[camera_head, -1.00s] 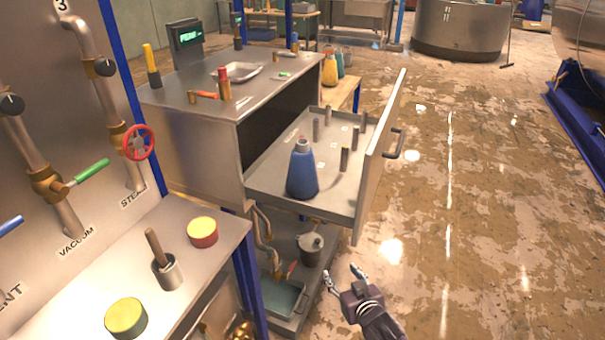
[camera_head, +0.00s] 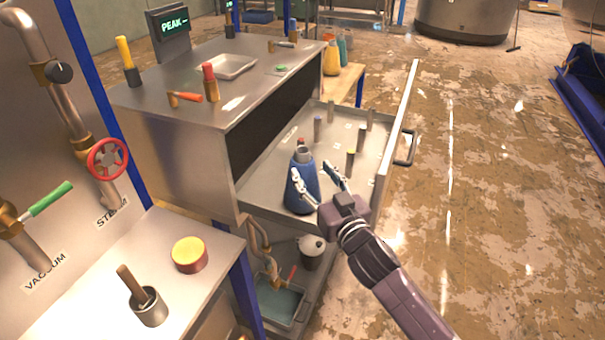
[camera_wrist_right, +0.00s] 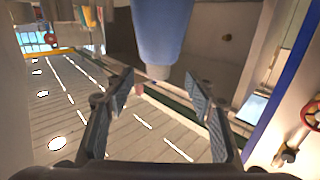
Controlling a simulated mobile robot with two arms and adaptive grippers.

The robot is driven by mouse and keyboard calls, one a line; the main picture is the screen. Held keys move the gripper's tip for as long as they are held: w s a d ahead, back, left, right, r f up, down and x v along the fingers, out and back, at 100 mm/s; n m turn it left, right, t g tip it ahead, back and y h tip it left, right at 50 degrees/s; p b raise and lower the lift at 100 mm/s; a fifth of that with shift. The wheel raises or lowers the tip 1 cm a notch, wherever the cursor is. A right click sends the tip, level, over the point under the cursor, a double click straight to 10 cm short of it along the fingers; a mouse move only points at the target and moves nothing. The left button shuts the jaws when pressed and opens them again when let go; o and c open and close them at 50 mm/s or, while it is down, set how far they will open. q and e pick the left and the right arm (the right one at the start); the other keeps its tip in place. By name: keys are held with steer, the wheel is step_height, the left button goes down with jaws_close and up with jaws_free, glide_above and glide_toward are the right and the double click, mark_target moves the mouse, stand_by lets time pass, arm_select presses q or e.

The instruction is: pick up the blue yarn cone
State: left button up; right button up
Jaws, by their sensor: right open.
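In the right wrist view the cone (camera_wrist_right: 163,30) hangs upside down at the top middle, beyond the gap between the open fingers (camera_wrist_right: 160,88). The fingers are not closed on it, and I cannot tell whether either touches it. My left gripper is not in view.
The drawer's tall front panel (camera_head: 398,135) rises on the right. A metal cabinet (camera_head: 178,150) stands left, a lower shelf with a teal tray (camera_head: 280,303) below.

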mark_target(306, 157)
steer(key=shift+w+a+r, duration=0.2)
steer(key=shift+w, duration=0.35)
steer(key=shift+w+a+r, duration=0.15)
steer(key=shift+w, duration=0.4)
steer(key=shift+w+a+r, duration=0.15)
steer(key=shift+a, duration=0.05)
steer(key=shift+w+a+r+p, duration=0.1)
steer(key=shift+w+p, duration=0.1)
steer(key=shift+p, duration=0.15)
steer(key=p+x, duration=0.1)
steer(key=x, duration=0.3)
steer(key=shift+w, duration=0.4)
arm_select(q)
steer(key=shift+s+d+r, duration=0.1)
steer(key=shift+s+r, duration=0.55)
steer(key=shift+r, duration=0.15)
arm_select(e)
steer(key=shift+f, duration=0.25)
jaws_close()
steer(key=shift+r, duration=0.15)
